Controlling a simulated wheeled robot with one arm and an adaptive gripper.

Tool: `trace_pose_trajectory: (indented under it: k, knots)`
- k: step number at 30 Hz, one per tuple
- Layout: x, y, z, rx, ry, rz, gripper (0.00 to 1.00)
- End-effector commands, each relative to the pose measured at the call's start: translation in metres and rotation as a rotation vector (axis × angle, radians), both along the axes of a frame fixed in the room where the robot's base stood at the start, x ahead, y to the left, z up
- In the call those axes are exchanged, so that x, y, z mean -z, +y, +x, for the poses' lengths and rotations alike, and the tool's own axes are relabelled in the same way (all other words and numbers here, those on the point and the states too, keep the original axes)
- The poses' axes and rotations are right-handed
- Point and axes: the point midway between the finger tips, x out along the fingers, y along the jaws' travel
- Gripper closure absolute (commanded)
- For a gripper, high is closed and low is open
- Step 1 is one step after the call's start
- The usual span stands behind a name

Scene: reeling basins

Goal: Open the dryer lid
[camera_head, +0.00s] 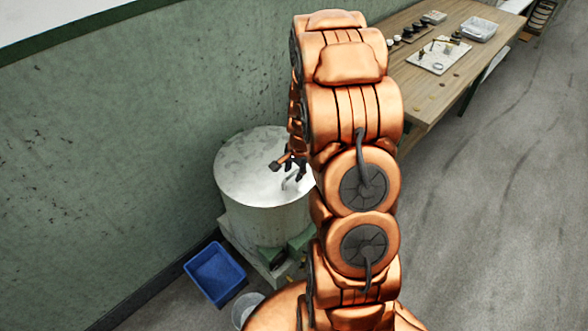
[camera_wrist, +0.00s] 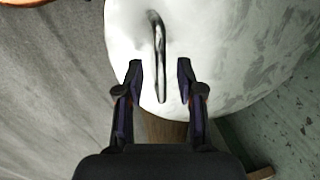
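The dryer is a pale upright drum (camera_head: 262,212) against the green wall in the head view. Its round, whitish lid (camera_head: 245,165) lies flat on top and looks closed. The lid also fills the upper part of the wrist view (camera_wrist: 235,45). A metal bar handle (camera_wrist: 158,40) rises from the lid, and its near end lies between my fingers in the wrist view. My gripper (camera_wrist: 160,72) is open above the lid, its two dark fingers apart on either side of the handle. In the head view, my arm hides part of the gripper (camera_head: 289,169) and the lid's right side.
A blue bin (camera_head: 215,273) stands on the floor in front of the dryer, with a pale bucket (camera_head: 247,307) beside it. A wooden table (camera_head: 455,60) with trays and small items stands at the back right. The grey floor on the right is clear.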

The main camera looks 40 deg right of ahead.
Motion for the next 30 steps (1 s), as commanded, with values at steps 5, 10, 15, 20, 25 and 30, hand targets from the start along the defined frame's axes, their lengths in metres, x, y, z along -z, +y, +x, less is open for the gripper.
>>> trace_pose_trajectory:
  k: [5, 10, 15, 20, 25, 30]
  knots:
    - [0.0005, 0.0001, 0.0002, 0.000, 0.000, 0.000, 0.63]
    - [0.0004, 0.0001, 0.0003, 0.000, -0.001, 0.000, 0.74]
    - [0.0004, 0.0001, 0.0003, 0.000, 0.000, 0.000, 0.92]
    - [0.0004, 0.0002, 0.0001, 0.000, 0.000, 0.000, 1.00]
    - [0.0004, 0.0003, -0.0001, 0.000, 0.000, 0.001, 1.00]
    - [0.0004, 0.0003, -0.0002, 0.000, 0.000, 0.001, 1.00]
